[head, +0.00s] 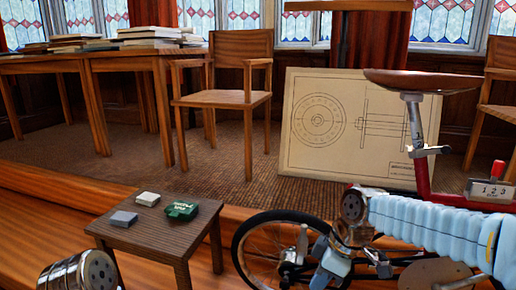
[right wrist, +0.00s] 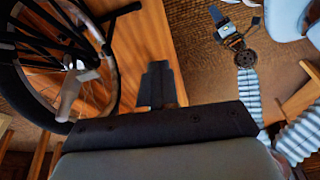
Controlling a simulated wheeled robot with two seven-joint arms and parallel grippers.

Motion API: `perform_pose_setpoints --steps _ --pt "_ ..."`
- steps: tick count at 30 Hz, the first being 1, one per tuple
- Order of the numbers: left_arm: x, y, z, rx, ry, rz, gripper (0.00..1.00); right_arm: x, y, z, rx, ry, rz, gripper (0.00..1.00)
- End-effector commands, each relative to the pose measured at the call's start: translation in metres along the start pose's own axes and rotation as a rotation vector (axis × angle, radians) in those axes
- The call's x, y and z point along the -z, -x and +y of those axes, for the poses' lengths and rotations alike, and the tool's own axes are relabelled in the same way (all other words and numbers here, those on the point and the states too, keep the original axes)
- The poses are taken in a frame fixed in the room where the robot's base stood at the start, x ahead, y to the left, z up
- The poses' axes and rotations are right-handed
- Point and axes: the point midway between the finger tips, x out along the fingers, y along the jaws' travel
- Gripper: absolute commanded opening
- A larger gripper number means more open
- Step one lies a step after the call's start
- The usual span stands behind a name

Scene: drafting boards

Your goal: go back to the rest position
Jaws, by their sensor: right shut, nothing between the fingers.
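My right gripper (right wrist: 158,72) shows in the right wrist view with its dark fingers together and nothing between them. In that view it is over the wooden floor, to the right of a spoked wheel (right wrist: 101,97). In the head view my right arm, in a pale blue padded sleeve, comes in from the right and hangs in front of a bicycle (head: 422,150). That arm hides part of the bicycle. A metal perforated part of my left arm shows at the lower left of the head view. My left gripper itself does not show.
A low wooden table (head: 160,237) holds a grey block (head: 123,219), a white block (head: 148,199) and a green item (head: 182,211). Behind stand a chair (head: 222,97), a drawing board (head: 300,160) and a desk with books (head: 110,58). A raised step edge crosses the floor.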

Motion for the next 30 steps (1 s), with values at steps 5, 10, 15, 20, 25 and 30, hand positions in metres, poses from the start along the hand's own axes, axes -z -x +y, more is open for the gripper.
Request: perform_pose_setpoints --steps 5,10,15,20,25,30 --pt "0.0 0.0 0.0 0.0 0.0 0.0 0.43 -0.007 -0.057 0.009 0.021 -0.134 0.01 0.0" --pt "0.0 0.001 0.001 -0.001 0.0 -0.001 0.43 -0.023 -0.131 0.011 0.043 -0.328 0.023 0.0" --pt "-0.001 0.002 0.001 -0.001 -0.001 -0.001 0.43 -0.064 -0.239 -0.013 0.075 -0.662 0.026 0.0" --pt "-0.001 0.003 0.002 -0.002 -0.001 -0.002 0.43 -0.117 -0.324 -0.068 0.08 -1.037 0.019 0.0" --pt "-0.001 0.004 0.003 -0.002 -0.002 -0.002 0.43 -0.15 -0.357 -0.112 0.063 -1.28 0.014 0.0" --pt "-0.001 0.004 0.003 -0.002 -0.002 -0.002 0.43 -0.158 -0.363 -0.121 0.053 -1.342 0.017 0.0"
